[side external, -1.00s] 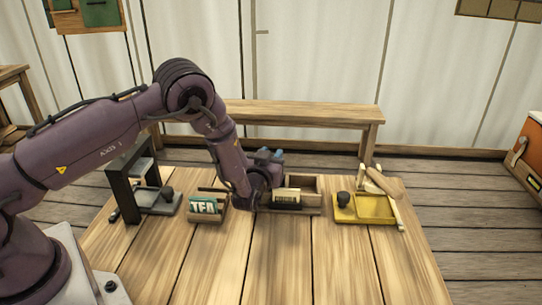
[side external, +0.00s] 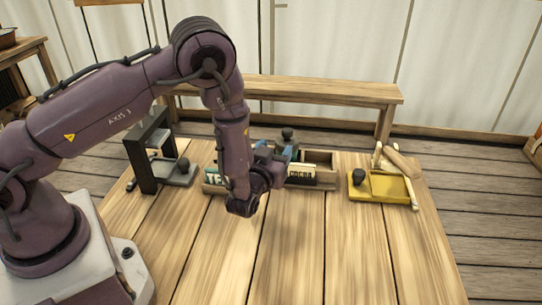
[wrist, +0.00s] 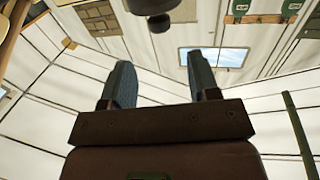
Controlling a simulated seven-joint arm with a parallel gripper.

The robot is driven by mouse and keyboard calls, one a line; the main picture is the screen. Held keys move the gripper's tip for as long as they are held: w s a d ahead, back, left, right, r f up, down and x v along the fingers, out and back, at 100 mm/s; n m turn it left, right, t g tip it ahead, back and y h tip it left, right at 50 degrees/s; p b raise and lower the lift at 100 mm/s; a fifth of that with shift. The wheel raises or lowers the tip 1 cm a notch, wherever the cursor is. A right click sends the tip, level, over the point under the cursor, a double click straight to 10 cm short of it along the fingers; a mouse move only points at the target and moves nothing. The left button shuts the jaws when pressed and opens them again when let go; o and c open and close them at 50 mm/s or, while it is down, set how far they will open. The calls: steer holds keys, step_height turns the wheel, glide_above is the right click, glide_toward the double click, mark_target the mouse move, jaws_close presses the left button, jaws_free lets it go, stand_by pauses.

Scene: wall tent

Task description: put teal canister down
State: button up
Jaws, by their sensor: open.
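A canister (side external: 287,137) with a dark, round-knobbed lid stands upright just beyond my fingers in the side external view. Its colour looks greyish there, and its lower part is hidden by my gripper. It stands at the wooden rack (side external: 322,157), but I cannot tell exactly how its base sits. My gripper (side external: 277,153) is open, its blue fingers pointing toward the canister, with the wrist low over the table. In the wrist view my gripper (wrist: 163,80) has its two fingers apart with nothing between them. The dark lid and knob (wrist: 157,12) show beyond the tips at the top edge.
A TEA label (side external: 214,181) and a COCOA label (side external: 301,172) front the rack. A black stand (side external: 144,162) is at the left. A yellow tray (side external: 387,187) with a dark knob and wooden tools is at the right. The table's front (side external: 300,250) is clear.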

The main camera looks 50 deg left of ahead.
steer(key=s+d+r+m+g+h, duration=0.1)
steer(key=s+d+r+g+h, duration=0.15)
steer(key=r+h, duration=0.45)
steer(key=s+d+r+m+g+h, duration=0.1)
steer(key=d+r+g+h, duration=0.15)
steer(key=r, duration=0.85)
steer(key=s+a+r+m+g, duration=0.1)
steer(key=s+r+m+g, duration=0.1)
steer(key=s, duration=0.9)
steer(key=s+a+r+m+g, duration=0.1)
steer(key=s+r, duration=0.3)
steer(key=s, duration=0.7)
steer(key=shift+s+a+r+m+g, duration=0.25)
steer(key=shift+s+m+g, duration=0.1)
steer(key=shift+m+g, duration=0.4)
